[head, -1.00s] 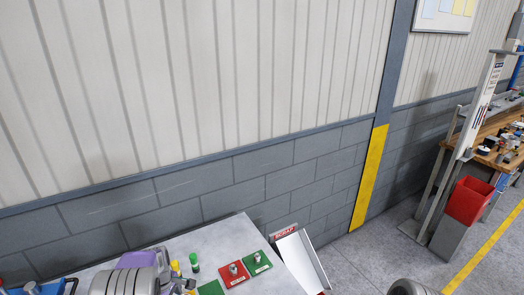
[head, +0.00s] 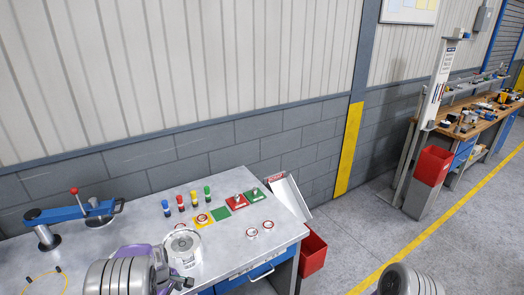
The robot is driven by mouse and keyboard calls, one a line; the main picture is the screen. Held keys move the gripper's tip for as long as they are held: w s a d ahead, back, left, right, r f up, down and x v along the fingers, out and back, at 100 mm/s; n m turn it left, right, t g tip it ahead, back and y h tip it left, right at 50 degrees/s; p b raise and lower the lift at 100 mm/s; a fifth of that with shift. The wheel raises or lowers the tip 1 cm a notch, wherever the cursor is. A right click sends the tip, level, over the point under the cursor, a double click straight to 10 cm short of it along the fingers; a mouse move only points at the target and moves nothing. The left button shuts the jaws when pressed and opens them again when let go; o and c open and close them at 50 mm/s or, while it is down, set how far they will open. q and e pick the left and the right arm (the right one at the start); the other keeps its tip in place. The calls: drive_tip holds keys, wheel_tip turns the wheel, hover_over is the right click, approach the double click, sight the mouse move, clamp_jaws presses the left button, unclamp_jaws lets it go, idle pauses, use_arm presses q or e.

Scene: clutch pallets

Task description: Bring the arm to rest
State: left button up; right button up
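My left arm comes in at the bottom left over the workbench (head: 225,187), its ribbed grey link in front. Purple parts show around the link, and my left gripper (head: 180,281) is mostly hidden beside it; I cannot tell whether its fingers are open. A pale round metal part (head: 182,242) stands on the bench just behind the arm; I cannot tell whether they touch. My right arm shows only as a ribbed grey link at the bottom right, over the floor. Its gripper is out of view.
A blue press with a red-knobbed lever (head: 80,212) stands at left. Several coloured pegs (head: 181,203) stand behind a yellow pad (head: 203,220), a red pad (head: 236,203) and green pads. Two small round parts (head: 260,229) lie nearby. A scrap chute (head: 290,197) and red bin (head: 312,253) adjoin the bench's right end.

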use_arm(q)
wheel_tip(320, 180, down, 10)
drive_tip(key=d+m+b, duration=0.2)
drive_tip(key=s+d+f+m+h+b, duration=0.4)
drive_tip(key=s+d+f+m+b, duration=0.6)
drive_tip(key=s+d+f, duration=0.7)
drive_tip(key=shift+s+d+f, duration=0.35)
drive_tip(key=shift+s+f, duration=0.1)
drive_tip(key=shift+s, duration=0.65)
use_arm(e)
wheel_tip(320, 180, down, 13)
drive_tip(key=w, duration=0.2)
